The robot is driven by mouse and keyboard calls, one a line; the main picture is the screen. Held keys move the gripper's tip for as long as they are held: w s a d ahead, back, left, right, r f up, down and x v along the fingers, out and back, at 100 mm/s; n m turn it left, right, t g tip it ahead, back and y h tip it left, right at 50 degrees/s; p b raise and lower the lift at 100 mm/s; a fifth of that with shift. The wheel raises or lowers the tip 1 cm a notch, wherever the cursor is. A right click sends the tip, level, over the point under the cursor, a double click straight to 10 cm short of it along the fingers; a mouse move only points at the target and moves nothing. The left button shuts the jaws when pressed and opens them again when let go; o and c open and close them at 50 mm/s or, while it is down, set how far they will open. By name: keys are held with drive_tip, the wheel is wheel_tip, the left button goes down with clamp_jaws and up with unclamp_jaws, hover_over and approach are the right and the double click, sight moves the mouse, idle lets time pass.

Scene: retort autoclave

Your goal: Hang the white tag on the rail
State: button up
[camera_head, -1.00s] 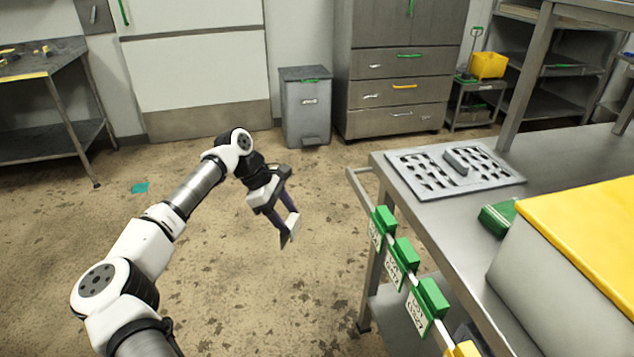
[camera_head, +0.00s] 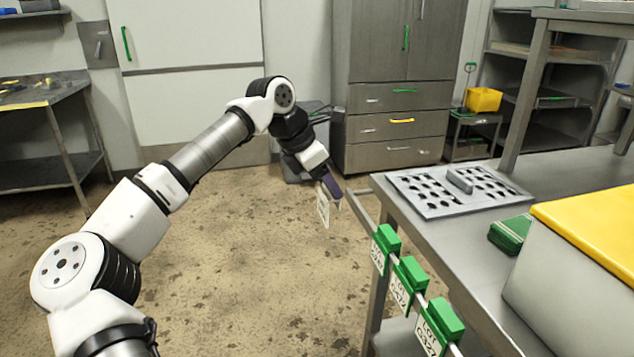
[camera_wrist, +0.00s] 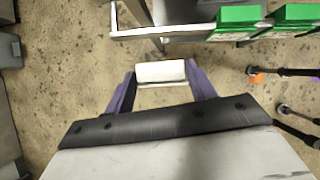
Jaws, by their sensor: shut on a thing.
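The white tag (camera_head: 323,205) is held in my gripper (camera_head: 333,192), hanging below the fingers with its marked face partly visible. In the wrist view the tag's white top (camera_wrist: 160,71) sits between the two purple fingers of my gripper (camera_wrist: 160,76). The rail (camera_head: 362,208) runs along the left edge of the steel table. Its far end is just right of my gripper in the head view. In the wrist view the rail (camera_wrist: 150,33) lies ahead of the tag, with a visible gap in the picture.
Several green-clipped lot tags (camera_head: 410,282) hang on the nearer part of the rail. The steel table (camera_head: 455,262) carries a grey slotted plate (camera_head: 435,203), a green block (camera_head: 510,233) and a yellow-lidded box (camera_head: 590,225). The rail's far end is bare.

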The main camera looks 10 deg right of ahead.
drive_tip(key=d+f+b, duration=0.1)
drive_tip(key=d, duration=0.6)
drive_tip(key=shift+w+d+f, duration=0.2)
drive_tip(key=shift+d+f, duration=0.05)
drive_tip(key=shift+d, duration=0.05)
idle(0.5)
drive_tip(key=shift+p, duration=0.5)
idle(0.7)
drive_tip(key=shift+f+b, duration=0.8)
drive_tip(key=shift+f, duration=0.8)
idle(0.5)
drive_tip(key=o, duration=1)
drive_tip(key=shift+o, duration=0.2)
